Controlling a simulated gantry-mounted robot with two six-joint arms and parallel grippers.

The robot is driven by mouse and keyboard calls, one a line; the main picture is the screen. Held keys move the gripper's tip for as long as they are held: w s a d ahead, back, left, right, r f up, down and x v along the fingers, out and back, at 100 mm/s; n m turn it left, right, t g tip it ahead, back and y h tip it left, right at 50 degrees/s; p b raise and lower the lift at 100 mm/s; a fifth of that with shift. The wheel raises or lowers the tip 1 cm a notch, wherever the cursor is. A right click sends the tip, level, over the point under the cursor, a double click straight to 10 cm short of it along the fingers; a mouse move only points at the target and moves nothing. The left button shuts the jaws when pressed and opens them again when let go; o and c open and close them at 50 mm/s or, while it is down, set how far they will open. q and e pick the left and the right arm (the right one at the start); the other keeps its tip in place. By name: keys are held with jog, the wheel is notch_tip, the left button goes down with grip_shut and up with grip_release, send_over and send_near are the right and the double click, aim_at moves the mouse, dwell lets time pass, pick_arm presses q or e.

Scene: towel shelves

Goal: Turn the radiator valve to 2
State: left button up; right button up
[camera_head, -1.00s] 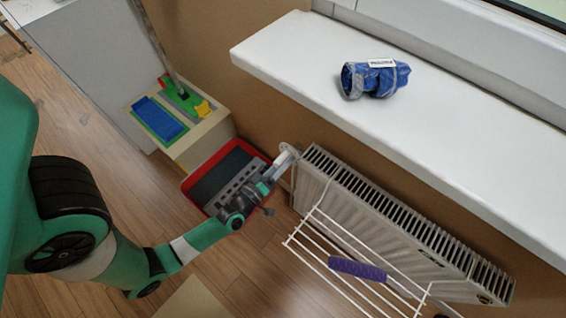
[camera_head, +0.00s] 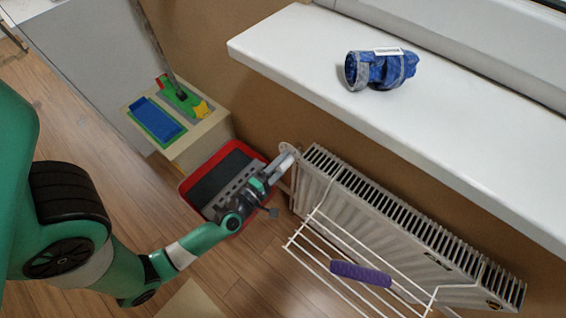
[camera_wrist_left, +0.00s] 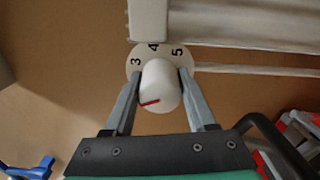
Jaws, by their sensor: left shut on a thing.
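The radiator valve shows in the left wrist view as a white round knob (camera_wrist_left: 160,84) with a red mark on its lower left face. Behind it is a pale dial (camera_wrist_left: 133,72) with 3, 4 and 5 readable along its upper edge. The number beside the red mark cannot be made out. My left gripper (camera_wrist_left: 159,88) is shut on the knob, with one grey finger on each side. In the head view my left gripper (camera_head: 284,163) is at the radiator's left end, and its fingers mostly hide the knob. My right gripper is not in view.
The ribbed radiator (camera_head: 400,225) stands under the white windowsill (camera_head: 450,120), which holds a blue rolled item (camera_head: 381,69). A white wire rack (camera_head: 318,255) with a purple roll (camera_head: 360,274) hangs in front. A red-rimmed tray (camera_head: 190,180) lies below my gripper.

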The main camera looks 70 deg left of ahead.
pick_arm(q)
jog(key=shift+n, duration=0.3)
jog(key=shift+r, duration=0.1)
jog(key=o, duration=1.1)
jog(key=shift+s, duration=0.1)
jog(key=p+v, duration=0.3)
jog(key=v, duration=0.8)
jog(key=shift+s+d+p, duration=0.2)
jog(key=shift+s+p, duration=0.05)
jog(key=shift+p, duration=0.15)
